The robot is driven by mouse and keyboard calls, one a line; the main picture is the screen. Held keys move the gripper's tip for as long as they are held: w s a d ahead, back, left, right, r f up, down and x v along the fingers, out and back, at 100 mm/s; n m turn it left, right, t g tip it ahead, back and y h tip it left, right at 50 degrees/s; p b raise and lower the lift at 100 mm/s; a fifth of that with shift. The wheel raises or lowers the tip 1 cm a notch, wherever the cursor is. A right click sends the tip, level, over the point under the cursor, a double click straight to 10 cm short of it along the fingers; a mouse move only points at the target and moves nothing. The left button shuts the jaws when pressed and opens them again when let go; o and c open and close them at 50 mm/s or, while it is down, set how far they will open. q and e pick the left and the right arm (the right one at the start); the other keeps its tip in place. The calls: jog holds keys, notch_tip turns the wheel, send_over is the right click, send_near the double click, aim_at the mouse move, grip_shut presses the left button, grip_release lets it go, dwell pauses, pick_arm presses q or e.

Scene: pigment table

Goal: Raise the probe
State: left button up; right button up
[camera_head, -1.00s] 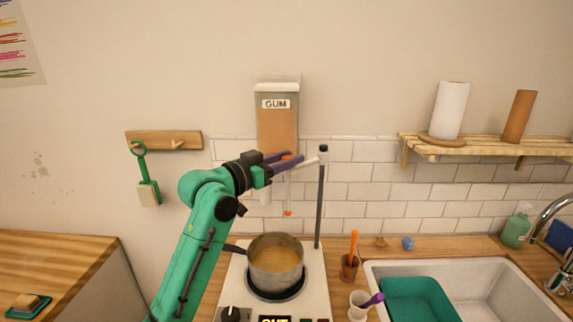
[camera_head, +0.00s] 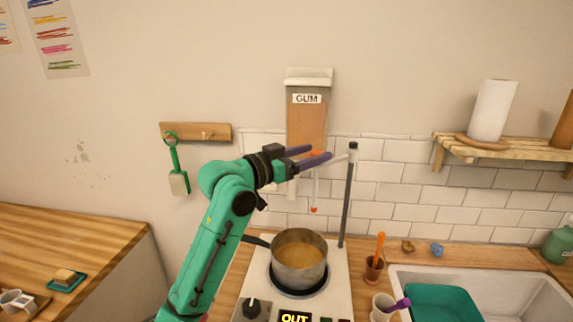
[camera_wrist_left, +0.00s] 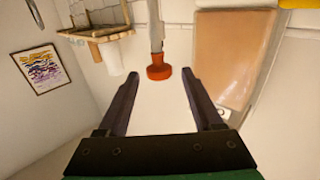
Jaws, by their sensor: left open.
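The probe (camera_head: 315,188) is a thin pale rod with an orange collar near its top and an orange tip. It hangs upright from the side arm of a dark stand (camera_head: 347,200), its tip above the pot (camera_head: 300,252) of tan liquid. My left gripper (camera_head: 322,152) is open at the height of the orange collar. In the left wrist view the collar (camera_wrist_left: 159,72) shows between the two purple fingertips (camera_wrist_left: 160,75), with a gap on each side. I cannot tell whether it lies fully within the jaws. My right gripper is not in view.
The pot stands on a white hotplate (camera_head: 256,285) with a display reading OUT. A GUM dispenser (camera_head: 307,125) is on the wall behind the gripper. An orange-handled tool stands in a brown cup (camera_head: 374,269), beside a white cup (camera_head: 382,307) and a sink (camera_head: 480,280).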

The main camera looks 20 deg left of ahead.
pick_arm(q)
jog(key=b+v, duration=0.5)
jog(key=v, duration=0.7)
jog(key=shift+s, duration=0.2)
jog(key=shift+f, duration=0.1)
